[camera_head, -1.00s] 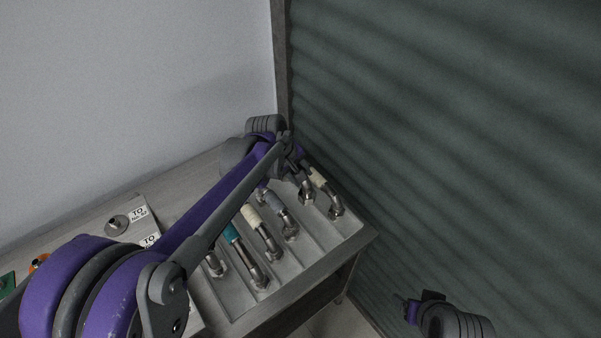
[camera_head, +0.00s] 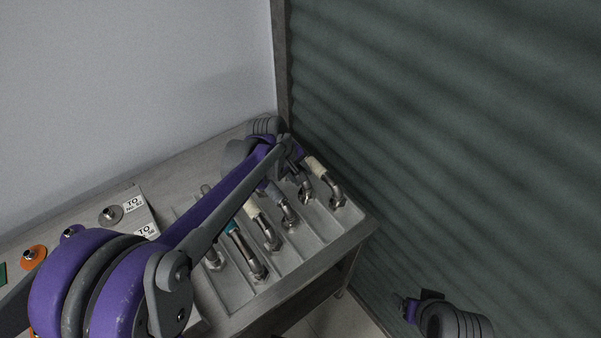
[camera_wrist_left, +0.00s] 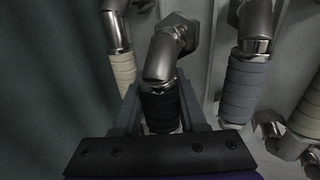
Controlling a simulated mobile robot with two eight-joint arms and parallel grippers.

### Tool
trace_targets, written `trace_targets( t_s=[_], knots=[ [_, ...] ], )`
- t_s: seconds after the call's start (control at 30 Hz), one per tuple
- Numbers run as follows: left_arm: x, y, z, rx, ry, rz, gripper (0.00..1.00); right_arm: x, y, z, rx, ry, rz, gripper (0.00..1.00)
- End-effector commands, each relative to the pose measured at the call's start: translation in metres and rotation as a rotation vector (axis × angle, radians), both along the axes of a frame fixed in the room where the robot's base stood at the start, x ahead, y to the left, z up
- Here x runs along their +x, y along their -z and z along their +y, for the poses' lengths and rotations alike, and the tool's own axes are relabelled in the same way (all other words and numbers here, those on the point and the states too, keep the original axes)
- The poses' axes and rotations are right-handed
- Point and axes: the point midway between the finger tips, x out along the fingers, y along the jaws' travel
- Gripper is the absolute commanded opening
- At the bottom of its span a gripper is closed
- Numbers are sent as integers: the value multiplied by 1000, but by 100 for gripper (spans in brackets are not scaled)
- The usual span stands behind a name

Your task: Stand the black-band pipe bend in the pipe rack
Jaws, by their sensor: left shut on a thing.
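The black-band pipe bend (camera_wrist_left: 160,108) is between the fingers of my left gripper (camera_wrist_left: 161,104) in the left wrist view, gripped around its black band. Its bare metal elbow and hex end point away from the gripper. In the head view, my left gripper (camera_head: 292,160) is at the far end of the divided grey tray, and the bend's metal end (camera_head: 306,196) shows just below it. I cannot tell whether the bend touches the tray. My right gripper (camera_head: 406,306) shows small and dark at the lower right; its jaws are unclear. I cannot identify the pipe rack for sure.
The divided tray (camera_head: 238,302) holds several other bends, with cream bands (camera_head: 315,167), a blue-grey band (camera_wrist_left: 240,88) and a teal band (camera_head: 232,228). Labelled plates (camera_head: 133,204) with a round grey fitting (camera_head: 110,216) lie left. A dark shutter (camera_head: 450,130) stands close on the right.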

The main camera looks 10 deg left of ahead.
Motion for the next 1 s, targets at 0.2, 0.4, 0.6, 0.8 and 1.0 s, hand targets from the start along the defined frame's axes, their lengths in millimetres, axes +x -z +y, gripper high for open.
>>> trace_targets(
  t_s=[0.2, 0.4, 0.6, 0.8, 1.0],
  knots=[
    [0, 1, 0, -1, 0, -1, 0, 0, 1, 0, 0, 0, 0, 77],
    [0, 1, 0, 0, 0, 0, 0, 0, 1, 0, 0, 0, 0, 77],
    [0, 4, 0, 0, 0, 0, 0, 0, 3, 0, 0, 0, 1, 77],
    [0, 11, 0, -1, 0, -1, 0, -1, 8, 0, 0, 0, 3, 77],
    [0, 21, 0, -1, 0, -1, 0, -2, 15, 0, 0, 0, 5, 77]
  ],
)
